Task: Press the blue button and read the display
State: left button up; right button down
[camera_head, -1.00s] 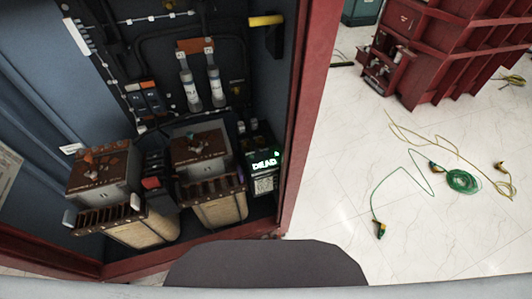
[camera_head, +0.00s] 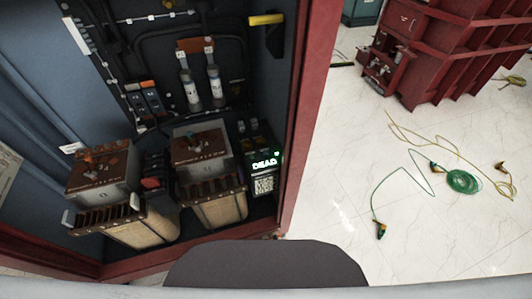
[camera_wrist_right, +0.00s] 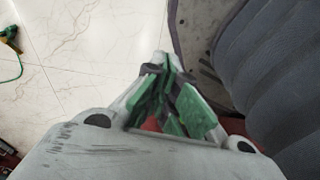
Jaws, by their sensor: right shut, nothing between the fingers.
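A small dark unit with a lit display (camera_head: 264,163) stands at the lower right inside the open cabinet in the head view. Its glowing letters read "DEAD", with a green glow at the upper right. A pale printed label (camera_head: 263,184) is below the letters. I cannot make out a blue button on the unit. My right gripper (camera_wrist_right: 164,64) shows in the wrist view with its green-padded fingers shut and empty, the floor beyond it. Neither gripper shows in the head view.
Two brown-topped transformers (camera_head: 103,172) (camera_head: 201,147) stand left of the display unit. The red cabinet frame (camera_head: 305,120) borders it on the right. A green cable (camera_head: 463,181) lies on the open white floor. Red equipment (camera_head: 445,60) stands behind.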

jog(key=w+a+r+t, duration=0.1)
jog(key=w+a+r, duration=0.2)
jog(key=w+r, duration=0.7)
jog(key=w+a+r+t+b, duration=0.15)
jog(key=w+r, duration=0.25)
jog(key=r, duration=1.3)
jog(key=w+a+r, duration=0.3)
jog(key=w+r, duration=0.4)
jog(key=r, duration=0.6)
jog(key=w+a+r+n+t+y, duration=0.1)
jog(key=w+a+r+n, duration=0.1)
jog(key=w+a+r, duration=0.4)
jog(key=w+a+r+n+t+y, duration=0.1)
jog(key=w+a+r+n+t, duration=0.15)
jog(key=w+a, duration=0.65)
jog(key=w+a+r+n+h, duration=0.1)
jog(key=w+r, duration=0.1)
jog(key=w, duration=0.4)
jog(key=w+a+r+n+t+h, duration=0.1)
jog(key=w+r, duration=0.1)
jog(key=w, duration=0.4)
jog(key=shift+w+a+t, duration=0.3)
jog(key=shift+a, duration=0.05)
